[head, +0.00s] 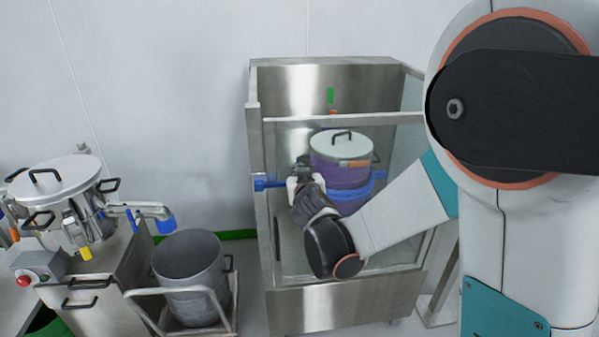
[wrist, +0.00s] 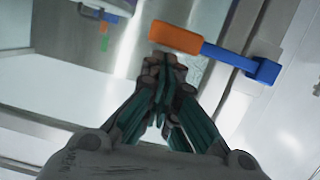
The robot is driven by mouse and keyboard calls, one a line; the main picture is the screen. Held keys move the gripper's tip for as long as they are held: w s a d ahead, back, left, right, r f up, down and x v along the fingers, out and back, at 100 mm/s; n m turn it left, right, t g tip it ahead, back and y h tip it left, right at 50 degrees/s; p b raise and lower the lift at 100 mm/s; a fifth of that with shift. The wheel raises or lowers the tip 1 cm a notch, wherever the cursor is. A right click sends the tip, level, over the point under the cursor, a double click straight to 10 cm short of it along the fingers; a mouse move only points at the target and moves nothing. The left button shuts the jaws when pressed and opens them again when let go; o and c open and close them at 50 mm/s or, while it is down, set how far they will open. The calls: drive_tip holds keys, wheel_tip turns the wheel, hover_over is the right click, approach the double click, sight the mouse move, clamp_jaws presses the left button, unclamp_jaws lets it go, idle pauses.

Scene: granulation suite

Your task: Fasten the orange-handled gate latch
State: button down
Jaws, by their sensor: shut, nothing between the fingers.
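The latch shows in the wrist view with an orange handle (wrist: 175,37) on a blue arm (wrist: 230,57) that runs to a blue bracket (wrist: 264,70) on the metal frame. In the head view, blue latch parts (head: 268,184) show at the left post of the steel cabinet; the orange handle cannot be made out there. My gripper (wrist: 164,68) is shut and empty, its tips right beside the orange handle in the wrist view. I cannot tell whether they touch it. In the head view my gripper (head: 304,164) is at the cabinet front, right of the blue parts.
The steel cabinet (head: 345,305) has clear panels and holds a purple, white-lidded vessel (head: 338,172) behind my gripper. A grey bin (head: 188,265) on a wheeled frame stands left of it. Further left is a lidded steel machine (head: 55,180).

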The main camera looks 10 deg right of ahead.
drive_tip(key=shift+d+f, duration=0.15)
drive_tip(key=shift+f, duration=0.2)
idle(0.3)
drive_tip(key=r+p, duration=0.1)
drive_tip(key=r, duration=0.1)
drive_tip(key=s+r+p, duration=0.1)
drive_tip(key=r+p, duration=0.1)
drive_tip(key=r, duration=0.1)
drive_tip(key=p+v, duration=0.2)
drive_tip(key=v, duration=0.7)
drive_tip(key=shift+f+p, duration=0.35)
drive_tip(key=shift+d, duration=0.1)
